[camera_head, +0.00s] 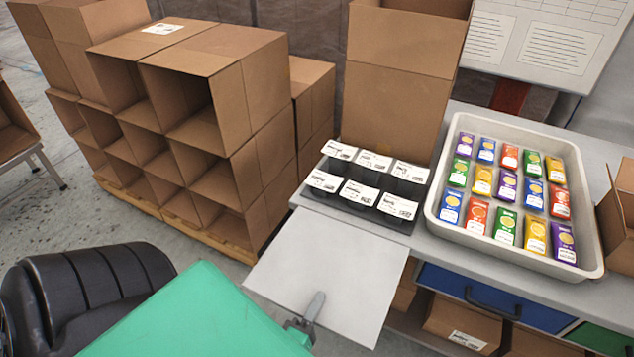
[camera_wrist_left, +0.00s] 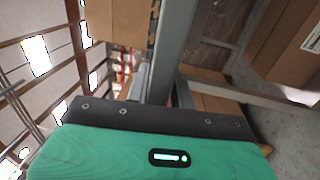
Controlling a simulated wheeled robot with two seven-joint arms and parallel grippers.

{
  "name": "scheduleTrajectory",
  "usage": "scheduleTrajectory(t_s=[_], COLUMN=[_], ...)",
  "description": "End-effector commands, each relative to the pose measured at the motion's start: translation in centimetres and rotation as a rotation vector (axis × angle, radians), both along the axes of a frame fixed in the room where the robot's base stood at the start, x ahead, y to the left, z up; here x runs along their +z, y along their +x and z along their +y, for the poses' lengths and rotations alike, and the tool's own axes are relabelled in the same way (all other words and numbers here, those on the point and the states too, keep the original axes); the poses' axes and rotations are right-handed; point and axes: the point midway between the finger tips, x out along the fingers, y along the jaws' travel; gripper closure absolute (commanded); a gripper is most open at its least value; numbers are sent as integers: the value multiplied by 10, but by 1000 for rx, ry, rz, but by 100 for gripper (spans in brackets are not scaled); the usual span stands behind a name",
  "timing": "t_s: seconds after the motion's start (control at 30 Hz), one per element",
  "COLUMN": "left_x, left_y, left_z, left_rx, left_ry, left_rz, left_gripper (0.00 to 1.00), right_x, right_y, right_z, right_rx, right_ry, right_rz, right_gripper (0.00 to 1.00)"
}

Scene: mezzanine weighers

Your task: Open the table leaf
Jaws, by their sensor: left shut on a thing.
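The table leaf (camera_head: 340,264) is a plain light grey panel at the front left end of the grey worktable (camera_head: 472,262). It juts out from the table's end, with its far edge beside the black label tray. I cannot tell whether it is quite level. My left gripper (camera_head: 308,318), on the green hand, is at the leaf's near edge and shut on it. One grey finger lies over the leaf's top; the other is hidden. The left wrist view mostly shows the green and black hand, with grey bars beyond it. My right gripper is not in view.
A black tray (camera_head: 353,207) of white labels stands beside the leaf. A pale tray (camera_head: 436,218) of several coloured boxes is on the table, with a tall carton (camera_head: 398,115) behind. Stacked open cartons (camera_head: 213,130) stand left of the leaf. Blue drawer (camera_head: 490,297) below the table.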

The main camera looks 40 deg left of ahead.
Motion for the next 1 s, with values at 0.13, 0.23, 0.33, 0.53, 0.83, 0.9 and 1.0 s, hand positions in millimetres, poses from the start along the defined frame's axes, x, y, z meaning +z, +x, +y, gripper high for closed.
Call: scheduleTrajectory(t_s=[0.13,0.23,0.33,0.53,0.83,0.9,1.0], left_x=[6,4,3,-2,-13,-14,-16], left_y=[3,2,2,-11,-69,-83,-101], left_z=[2,1,1,-2,-16,-19,-24], left_rx=[5,4,3,1,2,1,2], left_ry=[2,1,2,1,-1,1,1], left_rz=[-16,-12,-9,-4,-3,-5,-6], left_gripper=[62,62,62,62,62,62,62], right_x=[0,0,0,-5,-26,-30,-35], right_y=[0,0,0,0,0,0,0], right_z=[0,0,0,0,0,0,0], right_rx=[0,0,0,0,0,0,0], right_ry=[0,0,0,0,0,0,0], right_rz=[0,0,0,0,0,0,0], right_gripper=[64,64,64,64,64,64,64])
